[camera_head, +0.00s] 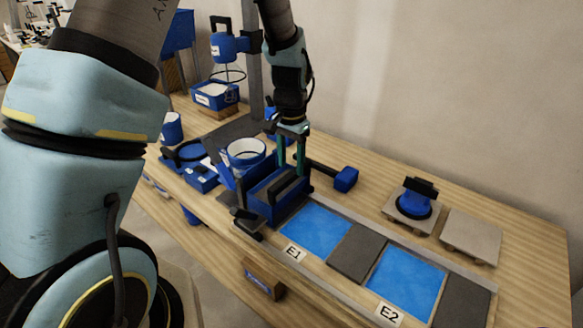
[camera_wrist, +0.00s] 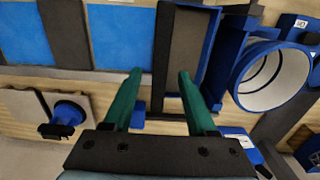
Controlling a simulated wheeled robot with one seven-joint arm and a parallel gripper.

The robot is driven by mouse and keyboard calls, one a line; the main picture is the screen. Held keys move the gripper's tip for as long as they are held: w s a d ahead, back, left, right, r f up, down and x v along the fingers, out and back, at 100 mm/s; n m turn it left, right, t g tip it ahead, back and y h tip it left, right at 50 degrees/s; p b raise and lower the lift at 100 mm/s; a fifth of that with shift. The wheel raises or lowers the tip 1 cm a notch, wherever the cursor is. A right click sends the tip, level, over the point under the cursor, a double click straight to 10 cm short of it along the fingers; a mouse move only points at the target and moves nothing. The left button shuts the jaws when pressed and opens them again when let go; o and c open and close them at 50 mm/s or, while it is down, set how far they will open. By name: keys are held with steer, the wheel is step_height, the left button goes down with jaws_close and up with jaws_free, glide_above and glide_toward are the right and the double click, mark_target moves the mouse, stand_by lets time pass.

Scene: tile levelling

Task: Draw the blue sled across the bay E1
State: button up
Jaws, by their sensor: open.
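The blue sled (camera_head: 262,206), a box-like body with a dark bar along its top, stands at the left end of the framed strip, beside bay E1 (camera_head: 315,231). The bay shows a flat bright blue surface with an "E1" label at its front edge. My gripper (camera_head: 291,170) points down at the sled's far side, its two green fingers apart. In the wrist view, the open fingers (camera_wrist: 159,74) show near the sled's dark, blue-edged body (camera_wrist: 192,50), with E1 (camera_wrist: 122,36) to its left. I cannot tell whether the fingers touch the sled.
Bay E2 (camera_head: 404,282) lies right of E1, past a dark grey slab (camera_head: 357,252). A white-lined blue bucket (camera_head: 245,153) stands close behind the sled. A small blue block (camera_head: 346,179) and a blue suction-cup tool (camera_head: 414,203) on a tile lie behind the bays.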

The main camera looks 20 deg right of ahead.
steer(key=shift+f, duration=1.4)
steer(key=shift+c, duration=0.2)
jaws_close()
